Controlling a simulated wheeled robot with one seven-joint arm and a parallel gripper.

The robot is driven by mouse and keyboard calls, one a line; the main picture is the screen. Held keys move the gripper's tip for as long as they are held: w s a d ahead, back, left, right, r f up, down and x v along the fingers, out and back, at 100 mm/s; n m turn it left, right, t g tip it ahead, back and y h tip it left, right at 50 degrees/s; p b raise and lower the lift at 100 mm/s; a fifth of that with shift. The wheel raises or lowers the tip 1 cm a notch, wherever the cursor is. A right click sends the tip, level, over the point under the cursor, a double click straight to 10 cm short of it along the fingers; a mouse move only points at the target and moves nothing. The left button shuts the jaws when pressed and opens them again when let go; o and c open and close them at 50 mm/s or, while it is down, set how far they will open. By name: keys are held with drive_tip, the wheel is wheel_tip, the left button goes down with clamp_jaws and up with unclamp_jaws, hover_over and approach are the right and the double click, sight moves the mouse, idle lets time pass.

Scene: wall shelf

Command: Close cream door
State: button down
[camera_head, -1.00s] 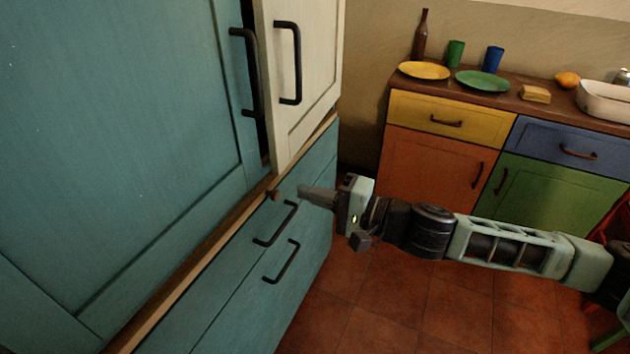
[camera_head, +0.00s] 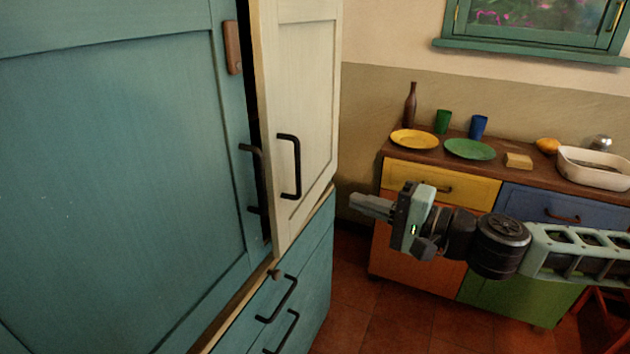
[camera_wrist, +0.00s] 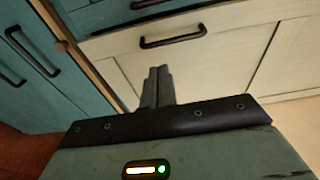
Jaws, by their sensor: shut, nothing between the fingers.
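The cream door (camera_head: 305,110) hangs on the upper right of the teal cabinet (camera_head: 130,150). It stands slightly ajar, with a dark gap along its left edge beside the teal door. Its black handle (camera_head: 290,167) is on its lower left. My gripper (camera_head: 358,205) is shut and empty, to the right of the cream door's lower edge in the head view. In the wrist view my shut fingers (camera_wrist: 157,88) point toward the cream door (camera_wrist: 225,60) and its handle (camera_wrist: 172,37). I cannot tell whether they touch it.
Teal drawers with black handles (camera_head: 277,299) are below the door. To the right stands a counter with a yellow drawer (camera_head: 440,183), plates, cups and a bottle (camera_head: 410,105). A green window frame (camera_head: 535,52) is above. Red tiled floor (camera_head: 355,300) lies between.

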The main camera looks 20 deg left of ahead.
drive_tip(key=p, duration=0.3)
approach(279, 178)
drive_tip(key=w+a, duration=0.2)
drive_tip(key=shift+a+f, duration=0.1)
drive_tip(key=shift+f, duration=0.25)
drive_tip(key=a+b, duration=0.1)
drive_tip(key=a, duration=0.2)
drive_tip(key=shift+a+f, duration=0.15)
drive_tip(key=shift+a, duration=0.05)
drive_tip(key=shift+a+b, duration=0.35)
drive_tip(key=shift+r, duration=0.4)
drive_tip(key=shift+r, duration=0.1)
drive_tip(key=shift+d, duration=0.1)
